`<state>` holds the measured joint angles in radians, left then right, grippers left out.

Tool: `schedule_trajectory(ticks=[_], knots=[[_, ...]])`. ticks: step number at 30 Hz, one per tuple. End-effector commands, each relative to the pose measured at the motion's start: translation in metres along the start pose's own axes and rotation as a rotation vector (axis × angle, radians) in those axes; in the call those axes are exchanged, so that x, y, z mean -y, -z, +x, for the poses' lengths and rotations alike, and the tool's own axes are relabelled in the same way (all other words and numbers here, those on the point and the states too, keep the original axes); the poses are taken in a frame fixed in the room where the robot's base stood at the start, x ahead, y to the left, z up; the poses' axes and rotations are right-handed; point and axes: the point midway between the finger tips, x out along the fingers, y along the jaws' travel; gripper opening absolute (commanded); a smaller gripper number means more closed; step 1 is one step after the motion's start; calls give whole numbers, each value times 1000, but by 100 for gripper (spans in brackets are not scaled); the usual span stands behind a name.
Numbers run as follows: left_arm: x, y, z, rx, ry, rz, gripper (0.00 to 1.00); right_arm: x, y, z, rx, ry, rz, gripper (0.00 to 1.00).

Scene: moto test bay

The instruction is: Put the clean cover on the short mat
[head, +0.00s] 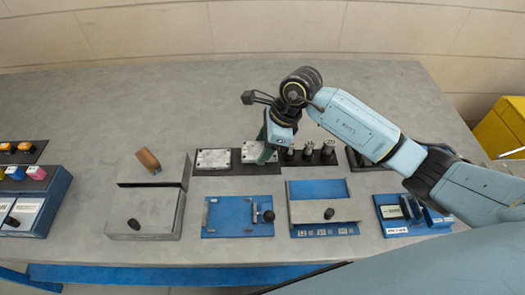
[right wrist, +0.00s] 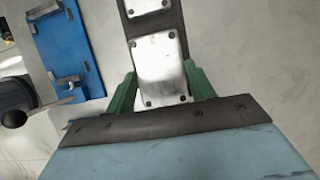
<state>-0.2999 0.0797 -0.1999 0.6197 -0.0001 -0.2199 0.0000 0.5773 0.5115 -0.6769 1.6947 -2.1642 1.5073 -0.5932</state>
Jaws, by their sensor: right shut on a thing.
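My right gripper (head: 268,153) points down at the middle of the bench. Its green fingers (right wrist: 162,92) are shut on the sides of a plain silvery cover (right wrist: 163,72) with dark corner spots. This cover shows partly behind the gripper in the head view (head: 251,152). It is over a dark mat (head: 229,168); I cannot tell whether it is touching or slightly raised. A second metal cover (head: 213,159) lies on the left of that mat and shows at the top of the wrist view (right wrist: 145,8). Another dark mat (head: 365,161) is partly hidden behind my right arm. My left gripper is not in view.
Several dark pegs (head: 308,152) stand just right of the gripper. In front are a blue clamp fixture (head: 237,221), a blue box with a metal lid (head: 322,212) and a blue panel (head: 395,228). A grey box (head: 143,215) stands left. The back of the bench is clear.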

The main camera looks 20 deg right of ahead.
Motion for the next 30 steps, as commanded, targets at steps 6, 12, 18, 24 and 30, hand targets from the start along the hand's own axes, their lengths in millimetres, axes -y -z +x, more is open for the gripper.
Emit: schedule_trajectory(ticks=[6, 12, 18, 24, 30], knots=[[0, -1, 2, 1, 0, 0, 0, 0, 10, 24, 2, 0, -1, 28], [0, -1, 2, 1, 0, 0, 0, 0, 10, 24, 1, 1, -2, 28], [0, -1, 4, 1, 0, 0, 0, 0, 11, 27, 0, -1, -2, 64], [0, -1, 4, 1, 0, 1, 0, 0, 11, 26, 0, -1, -1, 76], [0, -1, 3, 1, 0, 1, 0, 0, 10, 25, 0, -1, -1, 76]])
